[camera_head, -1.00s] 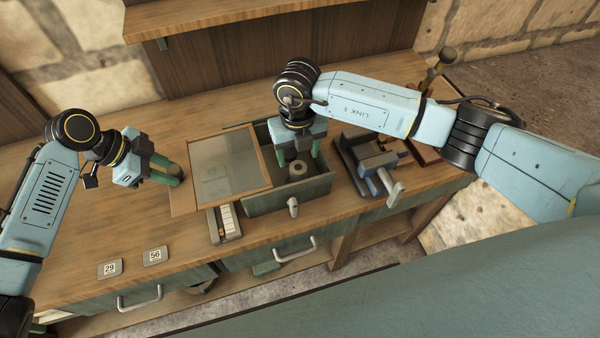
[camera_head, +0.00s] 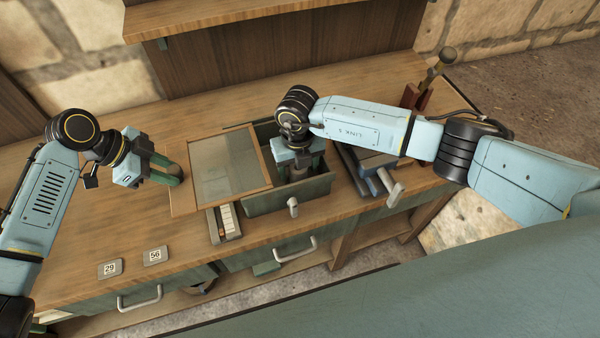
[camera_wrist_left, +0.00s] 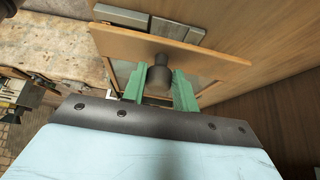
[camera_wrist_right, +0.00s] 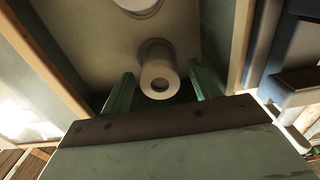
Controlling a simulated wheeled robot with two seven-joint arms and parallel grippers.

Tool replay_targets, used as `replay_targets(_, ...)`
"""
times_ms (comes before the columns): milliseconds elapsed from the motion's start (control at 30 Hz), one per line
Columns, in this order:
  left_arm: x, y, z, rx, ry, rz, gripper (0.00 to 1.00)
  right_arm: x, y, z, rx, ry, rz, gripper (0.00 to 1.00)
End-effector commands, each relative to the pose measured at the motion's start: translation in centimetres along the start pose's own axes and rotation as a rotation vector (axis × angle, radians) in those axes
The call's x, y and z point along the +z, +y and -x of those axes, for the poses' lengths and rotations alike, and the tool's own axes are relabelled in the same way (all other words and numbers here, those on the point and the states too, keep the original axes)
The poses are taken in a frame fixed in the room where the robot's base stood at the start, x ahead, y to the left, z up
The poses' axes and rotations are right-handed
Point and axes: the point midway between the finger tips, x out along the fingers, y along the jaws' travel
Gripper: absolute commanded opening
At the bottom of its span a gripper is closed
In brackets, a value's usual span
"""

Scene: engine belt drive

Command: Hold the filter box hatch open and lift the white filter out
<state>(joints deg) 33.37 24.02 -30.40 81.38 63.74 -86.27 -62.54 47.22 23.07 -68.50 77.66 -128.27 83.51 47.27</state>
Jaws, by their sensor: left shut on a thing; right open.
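The filter box (camera_head: 300,192) is a green-grey open box on the bench. Its hatch (camera_head: 228,165), a wood-framed clear panel, is slid or swung to the left of the opening. My left gripper (camera_head: 172,177) is shut on the hatch's dark round knob (camera_wrist_left: 156,80). My right gripper (camera_head: 297,172) points down into the box, open. In the right wrist view, the white filter (camera_wrist_right: 158,78), a short cylinder with a hole, stands between the right fingertips (camera_wrist_right: 160,92), with no clear contact. My right gripper hides the filter in the head view.
A small tray with white pieces (camera_head: 226,222) lies in front of the hatch. Number tiles 29 (camera_head: 110,268) and 56 (camera_head: 155,255) lie on clear bench at the front left.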

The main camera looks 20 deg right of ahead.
Motion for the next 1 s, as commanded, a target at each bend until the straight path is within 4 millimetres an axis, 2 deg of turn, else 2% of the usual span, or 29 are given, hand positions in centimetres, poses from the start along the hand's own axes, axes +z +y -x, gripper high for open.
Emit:
replay_targets(33,0.1,-0.1,0.2,-0.004,-0.001,0.002,0.09,0.0,0.0,0.0,0.000,0.000,0.000,0.62)
replay_targets(300,0.1,-0.1,0.2,-0.004,-0.001,0.002,0.09,0.0,0.0,0.0,0.000,0.000,0.000,0.26)
replay_targets(333,0.1,-0.1,0.2,-0.004,-0.001,0.002,0.09,0.0,0.0,0.0,0.000,0.000,0.000,0.25)
replay_targets(533,0.1,-0.1,0.2,-0.004,-0.001,0.002,0.09,0.1,0.0,0.9,0.002,-0.003,0.002,0.25)
replay_targets(1000,0.1,-0.1,0.2,-0.004,-0.001,0.002,0.09,0.1,0.0,6.6,0.002,-0.003,0.001,0.25)
